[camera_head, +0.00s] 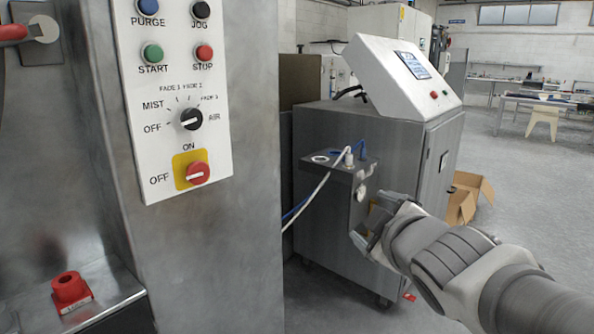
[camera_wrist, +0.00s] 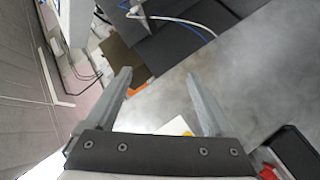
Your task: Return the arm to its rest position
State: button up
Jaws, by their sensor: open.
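My arm reaches in from the lower right in the head view, and my gripper (camera_head: 366,236) is in front of the grey cabinet (camera_head: 350,225). In the wrist view my gripper (camera_wrist: 160,92) shows two grey fingers spread apart with nothing between them. In the head view the fingertips are small and partly hidden by the wrist.
A control panel (camera_head: 172,100) with buttons and knobs is on the steel column at left. A red block (camera_head: 70,288) sits on the ledge below. A bracket (camera_head: 340,168) with cables juts from the cabinet. A cardboard box (camera_head: 468,198) stands behind. Floor at right is clear.

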jog(key=s+d+f+m+g+p, duration=0.1)
jog(key=s+f+m+g, duration=0.25)
jog(key=s, duration=0.25)
jog(key=s+f+m+g+h, duration=0.1)
jog(key=s+f+m+g, duration=0.1)
jog(key=s+m, duration=0.35)
jog(key=s+d+f+m+g+p, duration=0.1)
jog(key=s+f+m+g, duration=0.2)
jog(key=s, duration=0.3)
notch_tip(320, 180, up, 22)
jog(key=p, duration=2.2)
jog(key=shift+w+r+p, duration=0.2)
jog(key=shift+r+p, duration=0.05)
jog(key=shift+p, duration=0.05)
